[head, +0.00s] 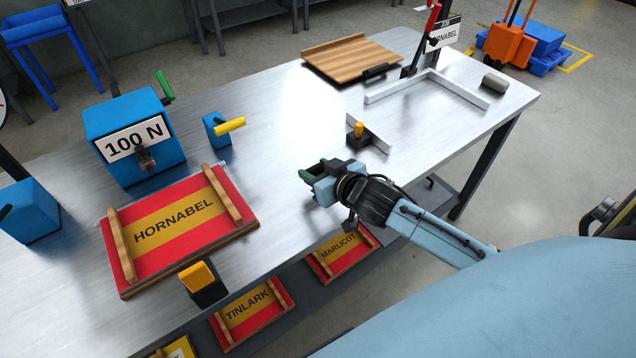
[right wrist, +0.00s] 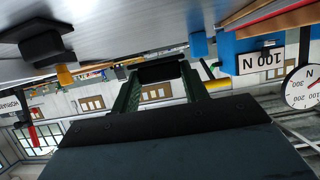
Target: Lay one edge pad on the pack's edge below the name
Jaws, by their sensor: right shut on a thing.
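The pack marked HORNABEL (head: 175,208) lies on the near left of the steel table, red with a yellow band and a wooden batten on each side. Its near edge, below the name, shows bare wood with no pad on it. The block is hardly visible in the head view. My left gripper is not in view.
A blue 100 N box (head: 125,130) stands behind the pack. A black block with a yellow top (head: 203,282) stands in front of it; a similar one (head: 358,135) stands at right. A wooden board (head: 345,58) lies at the back. The table's middle is clear.

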